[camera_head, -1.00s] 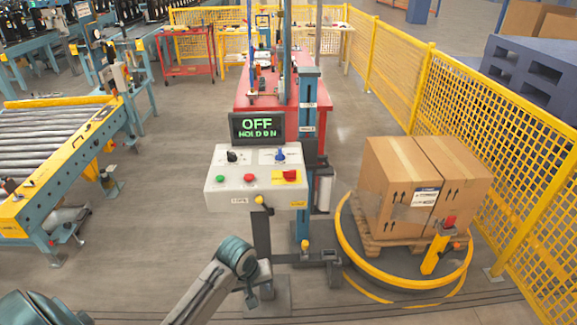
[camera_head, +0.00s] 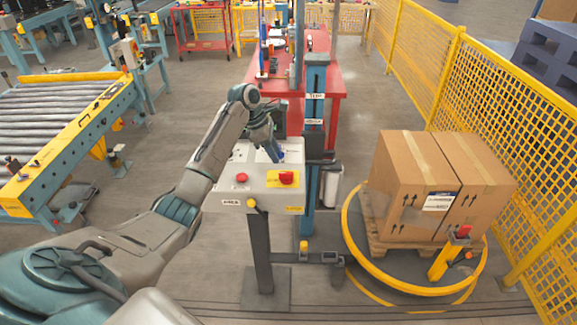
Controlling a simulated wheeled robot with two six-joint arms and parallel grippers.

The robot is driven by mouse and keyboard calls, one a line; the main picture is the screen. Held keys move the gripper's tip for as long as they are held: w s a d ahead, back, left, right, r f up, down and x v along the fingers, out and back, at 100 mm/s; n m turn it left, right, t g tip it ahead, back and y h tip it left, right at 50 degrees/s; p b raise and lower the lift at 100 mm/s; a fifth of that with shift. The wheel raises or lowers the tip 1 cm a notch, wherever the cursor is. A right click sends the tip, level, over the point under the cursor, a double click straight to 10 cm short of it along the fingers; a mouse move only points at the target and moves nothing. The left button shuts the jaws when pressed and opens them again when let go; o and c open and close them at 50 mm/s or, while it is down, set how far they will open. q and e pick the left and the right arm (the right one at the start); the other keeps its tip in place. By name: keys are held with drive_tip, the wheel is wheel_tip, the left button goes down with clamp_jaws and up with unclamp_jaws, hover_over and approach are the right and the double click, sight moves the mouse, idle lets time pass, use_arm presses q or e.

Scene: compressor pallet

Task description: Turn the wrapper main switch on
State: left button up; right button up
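The wrapper control box (camera_head: 228,190) is a pale panel on a dark post. A red main switch on a yellow plate (camera_head: 286,178) sits at its front right. Left of it is a red button (camera_head: 241,177). My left gripper (camera_head: 274,153) points down over the upper right of the panel, where a blue knob stood in the earlier view. Its fingers are small and dark, so I cannot tell whether they are open or touch the knob. My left arm hides the black knob and most of the display. My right gripper is out of view.
A cardboard box load (camera_head: 425,190) stands on a pallet on the yellow-ringed turntable (camera_head: 375,268) at right. The blue wrapper mast (camera_head: 314,110) rises just right of the panel. A roller conveyor (camera_head: 60,130) is at left, and a yellow fence (camera_head: 490,80) at far right.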

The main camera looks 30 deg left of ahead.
sight(286, 172)
use_arm(q)
drive_tip(key=p+x, duration=0.2)
drive_tip(key=x, duration=0.6)
drive_tip(key=shift+w+f+p, duration=0.25)
drive_tip(key=shift+f+p, duration=0.1)
drive_tip(key=shift+s+d, duration=0.1)
drive_tip(key=shift+s, duration=0.3)
drive_tip(key=shift+f, duration=0.15)
drive_tip(key=c, duration=0.5)
clamp_jaws()
